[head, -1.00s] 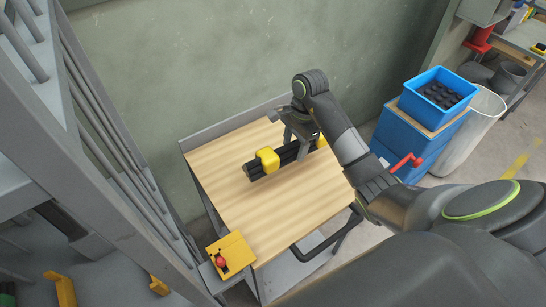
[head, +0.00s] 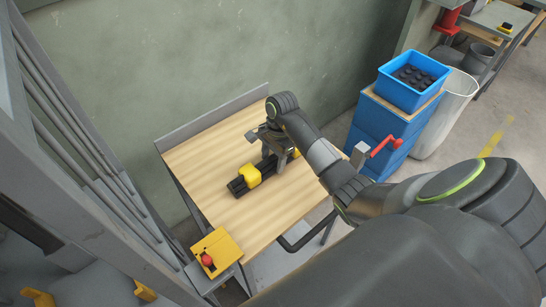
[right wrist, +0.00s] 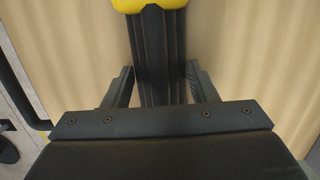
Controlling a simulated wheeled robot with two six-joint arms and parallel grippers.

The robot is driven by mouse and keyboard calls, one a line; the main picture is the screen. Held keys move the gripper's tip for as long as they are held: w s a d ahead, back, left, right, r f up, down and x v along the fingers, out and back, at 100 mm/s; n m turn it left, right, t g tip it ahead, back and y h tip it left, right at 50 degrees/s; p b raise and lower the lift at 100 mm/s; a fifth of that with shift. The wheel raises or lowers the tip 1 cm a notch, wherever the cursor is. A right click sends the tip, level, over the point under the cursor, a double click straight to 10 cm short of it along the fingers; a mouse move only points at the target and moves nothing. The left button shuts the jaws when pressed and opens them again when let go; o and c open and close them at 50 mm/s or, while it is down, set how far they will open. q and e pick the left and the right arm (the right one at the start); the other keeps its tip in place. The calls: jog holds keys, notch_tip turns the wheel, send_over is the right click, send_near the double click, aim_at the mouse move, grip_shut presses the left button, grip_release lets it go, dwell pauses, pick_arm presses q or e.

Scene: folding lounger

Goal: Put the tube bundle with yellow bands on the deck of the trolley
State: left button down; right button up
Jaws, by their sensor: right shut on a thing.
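The tube bundle with yellow bands (head: 250,177) is a set of dark parallel tubes with yellow bands. It is over the pale wooden deck of the trolley (head: 220,150), and I cannot tell whether it rests on it or hangs just above. My right gripper (head: 280,160) is shut on the bundle from above, between its bands. In the right wrist view the two fingers stand on either side of the dark tubes (right wrist: 160,55), with one yellow band (right wrist: 148,4) at the top edge. My left gripper is not in view.
A yellow box with a red button (head: 208,260) is at the deck's near left corner. Grey racking (head: 75,140) stands at the left. A wall is behind the trolley. Much of the deck is bare.

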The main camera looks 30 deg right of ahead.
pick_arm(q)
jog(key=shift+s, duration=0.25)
pick_arm(e)
jog(key=shift+w, duration=0.1)
jog(key=shift+f, duration=0.1)
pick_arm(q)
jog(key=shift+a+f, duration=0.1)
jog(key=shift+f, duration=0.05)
pick_arm(e)
jog(key=o, duration=1.4)
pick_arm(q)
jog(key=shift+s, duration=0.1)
pick_arm(e)
jog(key=shift+r, duration=0.35)
jog(key=r, duration=0.4)
jog(key=d+r, duration=0.1)
jog(key=shift+r+b, duration=0.4)
pick_arm(q)
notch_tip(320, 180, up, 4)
jog(key=p, duration=0.4)
jog(key=shift+p, duration=0.3)
pick_arm(e)
jog(key=r, duration=0.5)
jog(key=shift+d+r, duration=0.3)
jog(key=shift+d, duration=0.05)
